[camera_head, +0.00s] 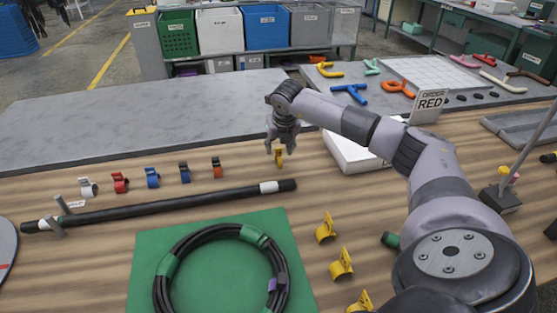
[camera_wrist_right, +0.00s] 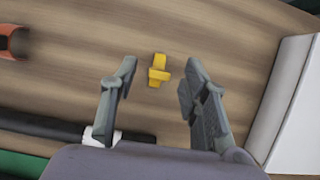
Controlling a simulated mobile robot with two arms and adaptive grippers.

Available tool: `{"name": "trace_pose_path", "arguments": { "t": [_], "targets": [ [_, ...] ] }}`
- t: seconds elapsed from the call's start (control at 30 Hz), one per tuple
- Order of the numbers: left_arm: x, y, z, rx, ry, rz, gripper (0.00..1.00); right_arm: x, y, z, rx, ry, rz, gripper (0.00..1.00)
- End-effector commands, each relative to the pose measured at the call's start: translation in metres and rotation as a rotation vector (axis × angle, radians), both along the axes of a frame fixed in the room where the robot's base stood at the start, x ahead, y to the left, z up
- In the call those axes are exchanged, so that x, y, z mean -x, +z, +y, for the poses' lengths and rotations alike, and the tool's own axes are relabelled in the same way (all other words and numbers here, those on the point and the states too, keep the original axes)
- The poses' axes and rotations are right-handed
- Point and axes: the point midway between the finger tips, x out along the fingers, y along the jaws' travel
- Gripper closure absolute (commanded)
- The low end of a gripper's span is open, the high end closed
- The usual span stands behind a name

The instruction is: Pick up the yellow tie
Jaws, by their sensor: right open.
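A small yellow tie (camera_head: 279,157) stands on the wooden table at the end of a row of coloured ties. It also shows in the right wrist view (camera_wrist_right: 158,70), on bare wood. My right gripper (camera_head: 283,143) is above this tie, pointing down. In the wrist view its two fingers (camera_wrist_right: 157,85) are spread apart, with the tie between and just beyond the tips and nothing held. More yellow pieces, larger in view, stand at the front: one (camera_head: 325,228), another (camera_head: 341,263) and a third (camera_head: 361,302). My left gripper is not in view.
White, red, blue, dark and orange (camera_head: 216,168) ties stand to the left. A black hose (camera_head: 160,207) lies in front of them. A coiled hose (camera_head: 180,250) lies on a green mat (camera_head: 145,246). A white box (camera_head: 352,157) is close on the gripper's right.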

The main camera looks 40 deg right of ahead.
Motion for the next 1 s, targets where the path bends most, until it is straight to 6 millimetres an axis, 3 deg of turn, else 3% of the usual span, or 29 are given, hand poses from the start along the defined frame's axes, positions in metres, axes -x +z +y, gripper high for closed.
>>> {"name": "trace_pose_path", "arguments": {
  "t": [0.1,0.37,0.9,1.0],
  "targets": [
    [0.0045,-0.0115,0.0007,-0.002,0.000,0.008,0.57,-0.0045,-0.0134,-0.0017,-0.001,-0.001,-0.002,0.58],
    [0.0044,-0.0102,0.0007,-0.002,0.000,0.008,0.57,-0.0051,-0.0128,-0.0025,-0.001,-0.001,-0.002,0.58],
    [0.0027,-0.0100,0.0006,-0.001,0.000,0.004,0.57,-0.0049,-0.0129,-0.0024,-0.001,-0.001,-0.002,0.93],
    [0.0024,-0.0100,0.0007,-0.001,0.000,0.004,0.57,-0.0049,-0.0129,-0.0024,-0.001,-0.001,-0.002,0.93]
  ]
}}
